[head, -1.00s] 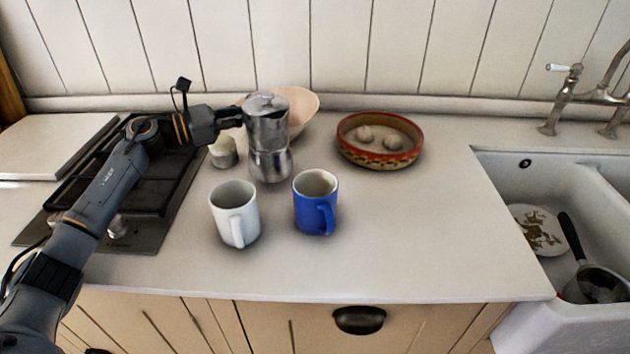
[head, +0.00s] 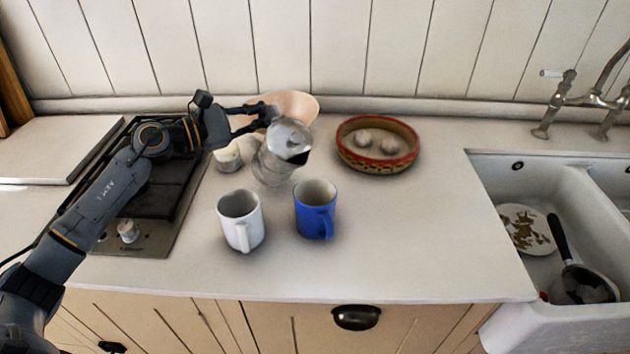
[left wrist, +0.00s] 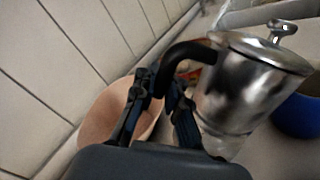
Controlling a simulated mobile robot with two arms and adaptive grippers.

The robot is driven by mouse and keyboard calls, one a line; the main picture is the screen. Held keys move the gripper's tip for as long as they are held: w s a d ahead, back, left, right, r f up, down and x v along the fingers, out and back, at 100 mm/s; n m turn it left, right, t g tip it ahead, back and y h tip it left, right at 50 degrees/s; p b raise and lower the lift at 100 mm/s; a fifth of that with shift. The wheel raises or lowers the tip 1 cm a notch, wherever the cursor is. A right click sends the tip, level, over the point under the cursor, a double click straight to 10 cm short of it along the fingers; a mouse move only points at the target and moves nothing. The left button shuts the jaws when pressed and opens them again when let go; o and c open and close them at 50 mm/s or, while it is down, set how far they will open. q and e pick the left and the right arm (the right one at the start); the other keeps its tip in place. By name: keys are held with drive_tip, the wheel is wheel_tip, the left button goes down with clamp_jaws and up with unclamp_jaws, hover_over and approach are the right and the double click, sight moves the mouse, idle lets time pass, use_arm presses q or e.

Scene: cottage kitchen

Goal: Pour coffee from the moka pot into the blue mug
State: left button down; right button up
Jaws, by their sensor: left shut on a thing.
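The silver moka pot (head: 277,152) is tilted, its top leaning right and toward the front, behind the blue mug. My left gripper (head: 268,112) is shut on its black handle. In the left wrist view the fingers (left wrist: 160,100) close around the handle and the pot (left wrist: 245,90) fills the right side, lid down. The blue mug (head: 313,212) stands upright on the counter, in front and slightly right of the pot; part of it shows in the left wrist view (left wrist: 298,115). No stream of coffee is visible. My right gripper is not in view.
A white mug (head: 239,222) stands just left of the blue mug. A small pale jar (head: 228,157) and a pink bowl (head: 300,103) are beside and behind the pot. A red-rimmed dish (head: 347,150) is to the right. The counter's right front is clear before the sink (head: 500,172).

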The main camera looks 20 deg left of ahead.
use_arm(q)
drive_tip(key=shift+s+d+r, duration=0.2)
drive_tip(key=shift+d+r, duration=0.05)
drive_tip(key=shift+r, duration=0.25)
drive_tip(key=shift+s+d+r+m+p, duration=0.35)
drive_tip(key=shift+r+m+p, duration=0.2)
drive_tip(key=shift+m+p, duration=0.6)
drive_tip(key=shift+s+d+r+m+p, duration=0.1)
drive_tip(key=shift+d+r+m+p, duration=0.25)
drive_tip(key=shift+p, duration=0.35)
drive_tip(key=shift+s+r+m+p, duration=0.1)
drive_tip(key=shift+r+p, duration=0.35)
drive_tip(key=shift+p, duration=0.2)
drive_tip(key=shift+f, duration=0.15)
drive_tip(key=shift+d+r, duration=0.15)
drive_tip(key=shift+r, duration=0.05)
drive_tip(key=shift+s+d+r+m+y+p, duration=0.15)
drive_tip(key=shift+s+d+r+m+p, duration=0.3)
drive_tip(key=shift+p, duration=0.65)
drive_tip(key=shift+s+d+r+m+y+p, duration=0.2)
drive_tip(key=shift+r+m+p, duration=0.4)
drive_tip(key=shift+p, duration=0.5)
